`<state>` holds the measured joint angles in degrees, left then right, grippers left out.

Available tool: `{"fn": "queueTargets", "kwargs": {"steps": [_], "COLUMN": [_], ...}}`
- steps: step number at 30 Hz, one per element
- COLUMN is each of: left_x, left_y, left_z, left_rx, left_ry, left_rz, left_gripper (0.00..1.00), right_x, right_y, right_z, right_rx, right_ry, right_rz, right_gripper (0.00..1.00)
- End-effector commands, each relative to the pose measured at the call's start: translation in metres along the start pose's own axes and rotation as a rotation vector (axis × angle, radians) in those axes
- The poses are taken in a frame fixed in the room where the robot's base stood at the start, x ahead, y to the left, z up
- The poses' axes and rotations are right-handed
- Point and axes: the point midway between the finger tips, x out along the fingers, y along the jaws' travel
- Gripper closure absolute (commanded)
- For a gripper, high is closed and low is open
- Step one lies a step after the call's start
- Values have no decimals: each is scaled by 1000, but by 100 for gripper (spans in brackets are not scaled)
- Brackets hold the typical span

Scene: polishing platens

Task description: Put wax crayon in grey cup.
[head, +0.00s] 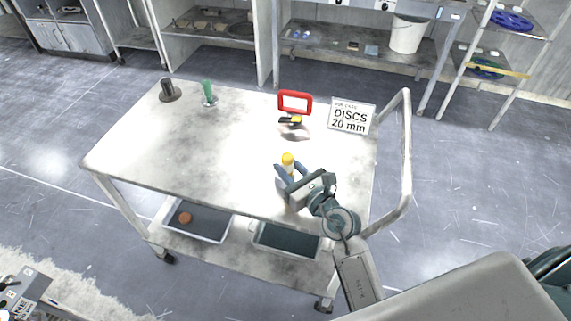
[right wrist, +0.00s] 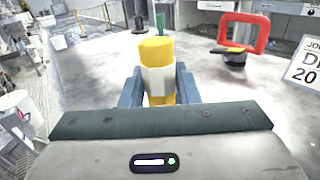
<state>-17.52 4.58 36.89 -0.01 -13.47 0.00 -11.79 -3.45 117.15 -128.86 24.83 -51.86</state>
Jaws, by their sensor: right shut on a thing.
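A thick yellow wax crayon with a white band (head: 288,160) stands upright between the fingers of my right gripper (head: 285,172), over the front right of the grey table. In the right wrist view, the crayon (right wrist: 157,72) is clasped between both blue-grey fingers of the right gripper (right wrist: 158,88). Whether its lower end touches the table is hidden. A dark grey upright cylinder on a wider round base (head: 169,90) stands at the table's far left corner; I cannot tell whether it is the grey cup. My left gripper is not in view.
A green upright piece on a round base (head: 208,95) stands beside the dark cylinder. A red frame (head: 295,93) stands behind a black-and-yellow item (head: 291,121). A "DISCS 20 mm" sign (head: 351,116) is at the back right. The table's left and middle (head: 170,145) are clear.

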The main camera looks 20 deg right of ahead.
Motion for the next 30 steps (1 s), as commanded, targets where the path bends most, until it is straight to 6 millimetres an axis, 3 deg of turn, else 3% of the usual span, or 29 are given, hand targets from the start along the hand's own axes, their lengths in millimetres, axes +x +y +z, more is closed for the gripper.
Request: {"fn": "queueTargets", "kwargs": {"steps": [9, 12, 15, 28, 29, 30], "left_x": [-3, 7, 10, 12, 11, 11], "left_y": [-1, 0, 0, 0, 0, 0], "left_z": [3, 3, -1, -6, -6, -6], "left_rx": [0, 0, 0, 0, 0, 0], "left_ry": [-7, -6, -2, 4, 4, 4], "left_rz": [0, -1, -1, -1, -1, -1], "left_gripper": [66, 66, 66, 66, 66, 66], "right_x": [33, 30, 30, 30, 30, 30], "right_y": [-14, -13, -12, -12, -12, -12], "right_z": [-4, -27, -38, -44, -43, -42], "right_rx": [0, 3, 0, 0, -1, -1], "right_ry": [0, 3, 2, 1, 1, 1], "right_rz": [1, 0, 1, 1, 1, 1], "right_gripper": [94, 94, 94, 94, 68, 60]}}
